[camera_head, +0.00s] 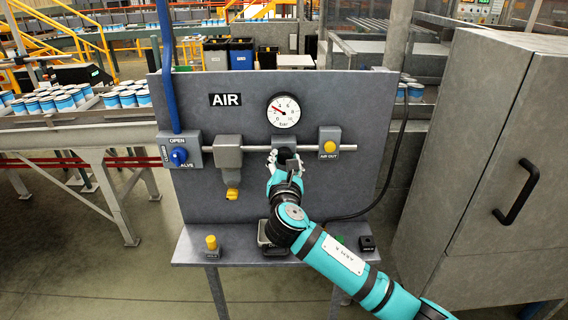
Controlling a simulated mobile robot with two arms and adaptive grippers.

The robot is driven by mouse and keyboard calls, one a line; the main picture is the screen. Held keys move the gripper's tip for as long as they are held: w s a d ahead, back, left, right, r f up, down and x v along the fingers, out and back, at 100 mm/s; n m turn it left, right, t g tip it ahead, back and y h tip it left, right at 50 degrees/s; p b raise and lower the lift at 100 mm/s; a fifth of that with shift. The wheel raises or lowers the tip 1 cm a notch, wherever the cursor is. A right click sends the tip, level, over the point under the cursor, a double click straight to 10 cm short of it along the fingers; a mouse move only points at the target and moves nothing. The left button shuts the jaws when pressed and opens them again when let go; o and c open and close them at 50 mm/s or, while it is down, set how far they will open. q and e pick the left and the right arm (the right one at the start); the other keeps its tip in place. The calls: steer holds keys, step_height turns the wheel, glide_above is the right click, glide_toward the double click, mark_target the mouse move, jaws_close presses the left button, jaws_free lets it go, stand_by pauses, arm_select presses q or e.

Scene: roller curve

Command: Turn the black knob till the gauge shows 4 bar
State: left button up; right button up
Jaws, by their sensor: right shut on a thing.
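The black knob (284,153) sits under the regulator block on the air pipe, below the gauge. My right gripper (285,161) reaches up from below and is shut on the knob, with its pale fingers on both sides; they hide part of it. The round white gauge (284,111), marked in bar, is on the grey panel above. Its red needle points up and to the left, seemingly between 2 and 4; the exact value is too small to read. My left gripper is not in view.
On the grey panel (364,96) are a blue valve knob (178,156) at left, a filter block with a yellow end (232,193) and a yellow AIR OUT button (329,146). The shelf below holds a yellow-topped part (211,242). A grey cabinet (489,150) stands at right.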

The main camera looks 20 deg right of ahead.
steer(key=shift+m, duration=1.2)
steer(key=shift+r, duration=0.1)
steer(key=o, duration=1.1)
steer(key=shift+o, duration=0.2)
steer(key=shift+b, duration=0.3)
steer(key=shift+s, duration=0.2)
steer(key=v, duration=1.1)
steer(key=shift+s, duration=0.3)
